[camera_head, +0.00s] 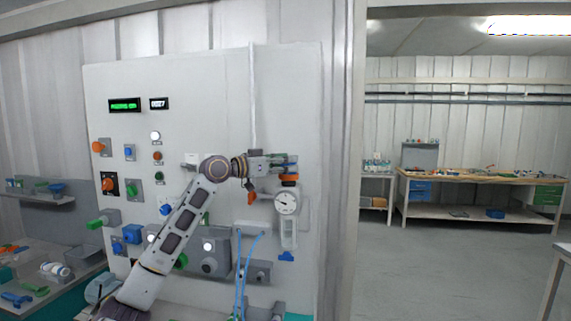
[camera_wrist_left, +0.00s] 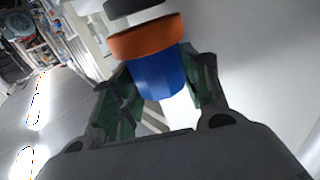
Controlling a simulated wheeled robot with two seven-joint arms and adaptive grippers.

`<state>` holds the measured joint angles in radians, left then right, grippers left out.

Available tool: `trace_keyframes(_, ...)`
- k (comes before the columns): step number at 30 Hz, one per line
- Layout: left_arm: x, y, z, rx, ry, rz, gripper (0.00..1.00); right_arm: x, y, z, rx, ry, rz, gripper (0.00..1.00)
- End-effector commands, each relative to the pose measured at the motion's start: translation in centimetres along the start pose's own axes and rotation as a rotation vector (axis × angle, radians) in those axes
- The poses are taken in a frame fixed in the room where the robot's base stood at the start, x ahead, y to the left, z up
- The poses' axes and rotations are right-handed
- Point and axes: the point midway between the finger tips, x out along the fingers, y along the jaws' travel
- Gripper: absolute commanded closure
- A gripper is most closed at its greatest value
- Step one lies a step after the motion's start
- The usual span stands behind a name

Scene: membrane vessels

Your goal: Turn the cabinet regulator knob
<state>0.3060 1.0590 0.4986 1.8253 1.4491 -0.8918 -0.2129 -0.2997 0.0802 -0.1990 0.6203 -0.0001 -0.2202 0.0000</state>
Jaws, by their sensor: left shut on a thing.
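The regulator shows in the left wrist view as a blue ribbed knob (camera_wrist_left: 160,76) beside an orange ring (camera_wrist_left: 146,40). In the head view its orange ring (camera_head: 290,180) shows just above a round white gauge (camera_head: 287,203) on the light grey cabinet panel (camera_head: 210,75). My left gripper (camera_head: 287,166) reaches across the panel to it. In the left wrist view the two dark green fingers sit on either side of the blue knob and are shut on it. In the head view the fingers hide most of the knob. My right gripper is not in view.
Several other knobs, buttons and grey boxes cover the panel left of and below my arm. A cluttered table (camera_head: 40,275) is at lower left.

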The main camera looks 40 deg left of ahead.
Motion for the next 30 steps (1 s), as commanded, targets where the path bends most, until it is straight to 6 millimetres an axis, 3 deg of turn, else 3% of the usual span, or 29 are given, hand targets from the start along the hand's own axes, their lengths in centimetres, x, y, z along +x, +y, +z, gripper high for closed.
trace_keyframes(18,-0.01,-0.07,-0.05,0.001,0.004,0.069,0.79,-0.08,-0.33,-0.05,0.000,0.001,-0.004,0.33)
trace_keyframes(19,-0.01,-0.07,-0.05,0.001,0.004,0.069,0.51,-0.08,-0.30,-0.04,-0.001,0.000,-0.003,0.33)
trace_keyframes(23,-0.01,-0.07,-0.06,0.001,0.004,0.069,0.34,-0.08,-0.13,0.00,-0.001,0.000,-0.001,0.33)
trace_keyframes(30,-0.01,-0.05,-0.05,0.001,0.003,0.069,0.33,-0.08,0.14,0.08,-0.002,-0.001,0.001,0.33)
